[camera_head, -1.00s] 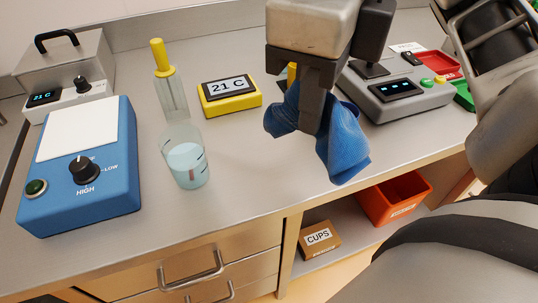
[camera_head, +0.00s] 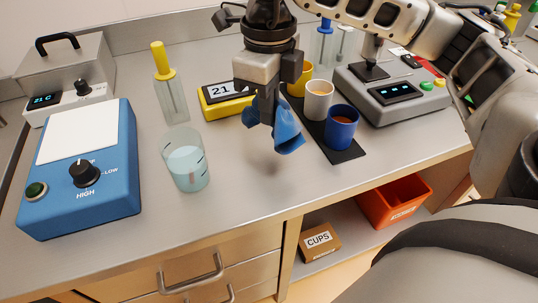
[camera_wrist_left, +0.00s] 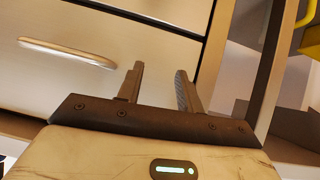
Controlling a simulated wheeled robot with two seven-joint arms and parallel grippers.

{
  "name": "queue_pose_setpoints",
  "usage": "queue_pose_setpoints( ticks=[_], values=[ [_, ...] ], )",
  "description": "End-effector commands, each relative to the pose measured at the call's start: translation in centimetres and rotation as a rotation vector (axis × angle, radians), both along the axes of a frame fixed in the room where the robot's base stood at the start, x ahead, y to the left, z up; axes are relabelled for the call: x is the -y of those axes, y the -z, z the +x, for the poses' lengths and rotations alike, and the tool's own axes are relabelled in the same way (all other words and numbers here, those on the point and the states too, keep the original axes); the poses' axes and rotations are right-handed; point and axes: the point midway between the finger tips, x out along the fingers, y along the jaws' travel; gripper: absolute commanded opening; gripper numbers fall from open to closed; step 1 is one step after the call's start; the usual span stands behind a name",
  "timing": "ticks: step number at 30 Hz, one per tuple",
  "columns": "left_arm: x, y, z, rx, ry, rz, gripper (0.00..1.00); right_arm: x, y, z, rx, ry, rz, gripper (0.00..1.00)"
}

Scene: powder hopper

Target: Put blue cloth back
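The blue cloth (camera_head: 286,135) hangs crumpled from my right gripper (camera_head: 268,118) in the head view. The gripper points down and is shut on the cloth, just above the counter, in front of the yellow 21 C display. The cloth's lower end hangs close to the counter; I cannot tell whether it touches. My left gripper (camera_wrist_left: 159,90) shows only in the left wrist view. Its two fingers are apart with nothing between them, and it faces the metal drawer fronts (camera_wrist_left: 110,45) below the counter.
Yellow, white and blue cups (camera_head: 342,128) stand on a black mat (camera_head: 346,154) right of the cloth. A glass beaker (camera_head: 187,165) and a blue hotplate (camera_head: 105,195) stand left. A grey device (camera_head: 420,108) stands right. The counter's front middle (camera_head: 255,190) is clear.

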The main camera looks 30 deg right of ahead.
Motion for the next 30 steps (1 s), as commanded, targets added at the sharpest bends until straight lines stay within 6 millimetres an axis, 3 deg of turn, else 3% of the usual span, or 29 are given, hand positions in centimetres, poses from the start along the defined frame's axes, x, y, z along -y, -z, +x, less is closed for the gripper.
queue_pose_setpoints(
  ticks=[6,17,23,30],
  values=[
    [-0.1,-0.3,0.0,-0.002,0.001,0.009,0.36,0.0,2.2,-0.2,0.0,0.0,0.0,0.0],
    [-0.2,0.1,-0.1,-0.01,0.002,0.013,0.36,-0.1,2.8,-0.2,0.0,0.0,0.001,0.0],
    [-0.1,0.0,0.0,-0.007,0.002,0.012,0.36,-0.1,2.7,-0.2,0.0,0.0,0.001,0.56],
    [-0.1,-0.2,0.1,-0.001,0.001,0.011,0.36,-0.1,2.7,-0.2,0.0,0.0,0.001,0.58]
  ],
)
